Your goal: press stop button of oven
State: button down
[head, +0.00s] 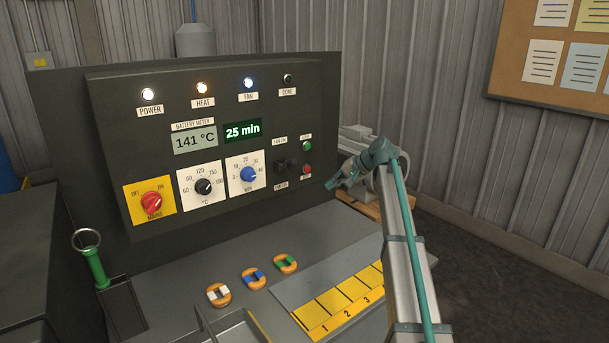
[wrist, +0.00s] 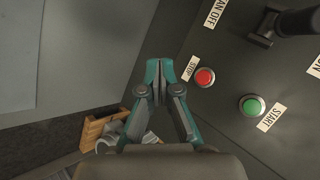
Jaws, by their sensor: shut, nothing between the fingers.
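The oven's dark control panel (head: 215,105) faces me in the head view. The red stop button (head: 306,169) sits at its lower right, below the green start button (head: 307,146). In the wrist view the red stop button (wrist: 205,77) lies beside its STOP label (wrist: 190,68), with the green start button (wrist: 252,106) lower right. My gripper (head: 331,184) is just right of the red button in the head view. In the wrist view my gripper (wrist: 161,72) is shut and empty, its tips left of the red button and apart from it in the picture.
A black fan switch (wrist: 265,40) sticks out near the buttons. The panel has a red mains knob (head: 152,203), two dials, and a 25 min display (head: 242,130). The power, heat and fan lamps are lit; done is dark. Rotor parts (head: 254,278) lie on the bench below.

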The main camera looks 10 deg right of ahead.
aim_at(307, 169)
jog(key=shift+w+a+r, duration=0.2)
jog(key=shift+w+r, duration=0.05)
jog(key=shift+r, duration=0.25)
jog(key=w+a, duration=0.4)
jog(key=w, duration=0.3)
jog(key=shift+w+a+b, duration=0.2)
jog(key=shift+w+b, duration=0.1)
jog(key=shift+b, duration=0.1)
dwell(1.4)
jog(key=shift+w+a, duration=0.2)
jog(key=shift+w, duration=0.15)
jog(key=shift+w+a, duration=0.2)
jog(key=shift+w, duration=0.1)
dwell(0.8)
jog(key=shift+s+d, duration=0.4)
jog(key=shift+s, duration=0.3)
